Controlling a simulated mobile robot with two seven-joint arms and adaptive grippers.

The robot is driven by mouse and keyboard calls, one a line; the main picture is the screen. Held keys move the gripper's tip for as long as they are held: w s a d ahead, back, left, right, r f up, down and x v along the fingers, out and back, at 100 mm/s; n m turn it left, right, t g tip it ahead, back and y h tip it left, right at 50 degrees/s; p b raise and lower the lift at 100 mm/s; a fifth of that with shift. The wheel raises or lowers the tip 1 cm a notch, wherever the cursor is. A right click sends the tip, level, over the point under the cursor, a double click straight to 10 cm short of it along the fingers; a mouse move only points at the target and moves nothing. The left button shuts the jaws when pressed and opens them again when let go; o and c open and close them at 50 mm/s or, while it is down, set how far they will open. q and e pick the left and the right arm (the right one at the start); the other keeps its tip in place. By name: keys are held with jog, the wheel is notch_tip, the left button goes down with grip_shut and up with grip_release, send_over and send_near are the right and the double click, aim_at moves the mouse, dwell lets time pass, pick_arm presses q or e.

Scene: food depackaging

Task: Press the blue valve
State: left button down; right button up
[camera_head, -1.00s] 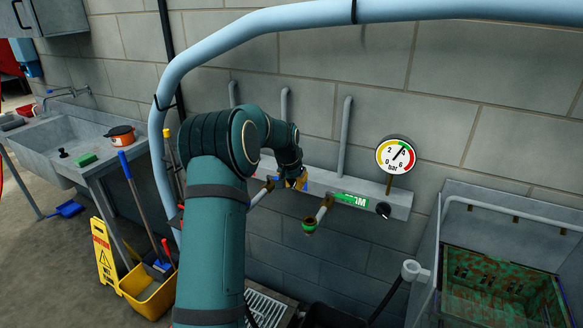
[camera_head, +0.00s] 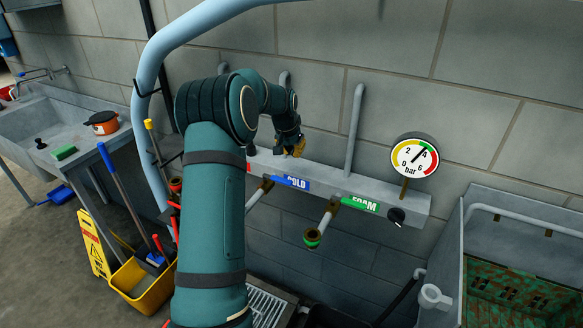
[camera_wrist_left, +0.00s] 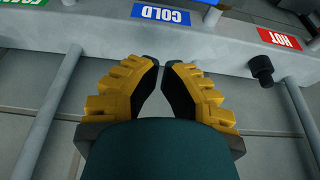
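The blue plate marked COLD (camera_head: 290,182) is on the front of the grey wall manifold (camera_head: 325,185). It also shows upside down at the top of the left wrist view (camera_wrist_left: 161,14). My left gripper (camera_head: 294,152) is just above the plate in the picture, near the manifold's top edge. In the left wrist view its yellow-padded fingers (camera_wrist_left: 163,62) have their tips almost together, with nothing between them. My right gripper is in no view.
The green FOAM plate (camera_head: 360,203), its outlet (camera_head: 313,237) and a black knob (camera_head: 397,216) are to the right. A pressure gauge (camera_head: 414,157) stands above. The red HOT plate (camera_wrist_left: 280,39) and another black knob (camera_wrist_left: 261,68) show in the wrist view. Vertical pipes (camera_head: 354,130) rise behind.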

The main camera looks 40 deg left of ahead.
aim_at(297, 173)
pick_arm(q)
jog(key=shift+w+a, duration=0.15)
jog(key=shift+w, duration=0.05)
jog(key=shift+r, duration=0.1)
jog(key=x, duration=0.9)
jog(key=shift+f, duration=0.4)
jog(key=shift+s+f, duration=0.1)
jog(key=shift+s, duration=0.05)
jog(key=shift+s+d+p, duration=0.2)
jog(key=shift+s+d, duration=0.1)
jog(key=shift+s, duration=0.5)
jog(key=shift+s+d+p, duration=0.15)
jog(key=shift+s+d, duration=0.15)
jog(key=shift+s, duration=0.55)
